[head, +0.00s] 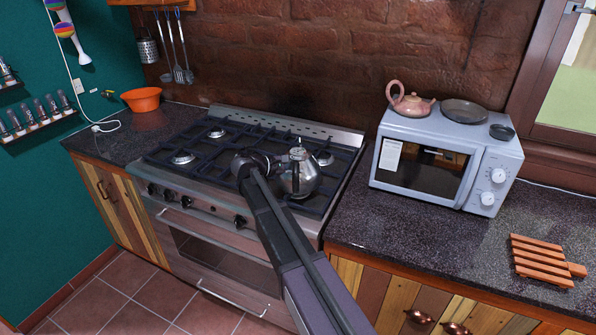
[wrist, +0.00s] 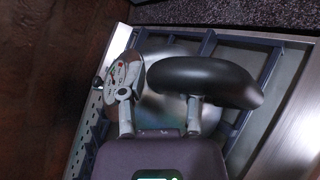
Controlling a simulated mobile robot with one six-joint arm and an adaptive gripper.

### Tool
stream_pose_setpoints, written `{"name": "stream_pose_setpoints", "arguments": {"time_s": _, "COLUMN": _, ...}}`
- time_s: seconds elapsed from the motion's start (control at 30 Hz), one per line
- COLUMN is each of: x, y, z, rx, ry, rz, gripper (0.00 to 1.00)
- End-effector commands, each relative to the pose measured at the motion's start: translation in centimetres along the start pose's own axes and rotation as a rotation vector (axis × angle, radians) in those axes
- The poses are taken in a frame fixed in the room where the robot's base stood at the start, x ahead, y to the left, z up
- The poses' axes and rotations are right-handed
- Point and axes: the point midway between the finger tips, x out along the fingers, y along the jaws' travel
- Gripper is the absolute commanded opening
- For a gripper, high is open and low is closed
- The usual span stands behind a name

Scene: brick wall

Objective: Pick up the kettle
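The kettle (head: 300,177) is shiny silver metal with a small knob on its lid. It stands upright on the right part of the stove's grates. My gripper (head: 254,162) is just left of it, at about its height. The silvery body of the kettle (wrist: 167,82) shows blurred in the gap ahead. My gripper hides part of the kettle, and I cannot tell if they touch.
The stove (head: 222,255) has open grates left of the kettle. A microwave (head: 398,195) stands to the right, carrying a pink teapot (head: 411,103) and a dark plate (head: 464,109). An orange bowl (head: 142,99) sits at the left. A wooden trivet (head: 543,260) lies on the right counter.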

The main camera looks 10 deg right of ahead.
Motion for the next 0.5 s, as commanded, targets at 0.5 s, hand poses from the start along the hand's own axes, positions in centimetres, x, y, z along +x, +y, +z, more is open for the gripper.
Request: {"name": "stream_pose_setpoints", "arguments": {"time_s": 0.5, "x": 0.01, "y": 0.07, "z": 0.06, "rx": 0.001, "ry": -0.002, "rz": 0.002, "gripper": 0.00}}
